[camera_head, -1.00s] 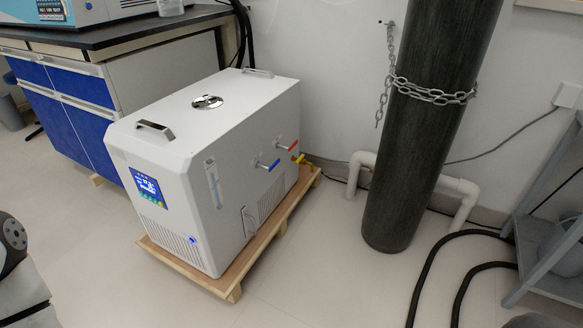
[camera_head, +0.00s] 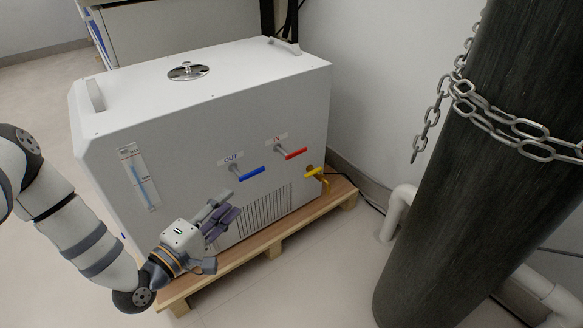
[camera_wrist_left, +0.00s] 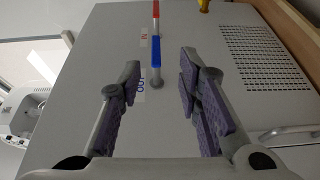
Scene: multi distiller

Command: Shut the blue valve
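The blue valve (camera_head: 251,174) is a blue lever handle under the "OUT" label on the side of the white machine (camera_head: 110,170). A red valve (camera_head: 292,154) under the "IN" label sits to its right. My left gripper (camera_head: 226,207) is in front of the machine's side, below and left of the blue valve, and apart from it. In the left wrist view the gripper (camera_wrist_left: 158,95) is open and empty, with the blue valve (camera_wrist_left: 155,50) ahead between its fingers. My right gripper is not in view.
A yellow tap (camera_head: 316,174) sits low on the machine's right. The machine stands on a wooden pallet (camera_head: 262,241). A dark gas cylinder (camera_head: 455,190) with a chain (camera_head: 490,121) stands at the right, beside a white pipe (camera_head: 397,211). The floor in front is clear.

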